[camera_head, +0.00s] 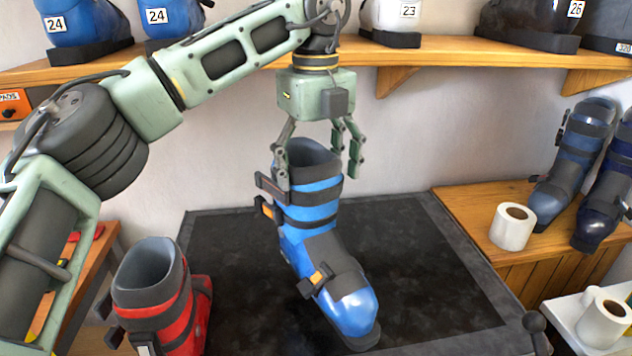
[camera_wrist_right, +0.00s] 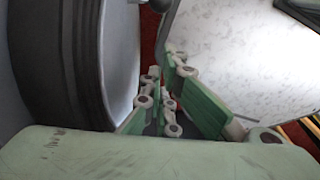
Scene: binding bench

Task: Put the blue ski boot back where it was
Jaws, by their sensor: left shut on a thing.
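The blue ski boot (camera_head: 322,248), with dark straps and orange-tipped buckles, is upright over the black mat (camera_head: 430,260), toe toward me and slightly right. My left gripper (camera_head: 320,165) comes down from above and is shut on the boot's cuff, with fingers on both sides of it. I cannot tell whether the sole touches the mat. My right gripper (camera_wrist_right: 172,85) shows only in the right wrist view, with green and white finger links. I see nothing between them, but their opening is unclear.
A red boot (camera_head: 165,305) stands at the mat's left front. The wall shelf (camera_head: 440,50) holds several labelled boots; my left arm hides part of it. On the right wooden bench (camera_head: 480,225) are a white roll (camera_head: 513,226) and dark blue boots (camera_head: 573,160). Another roll (camera_head: 603,322) sits lower right.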

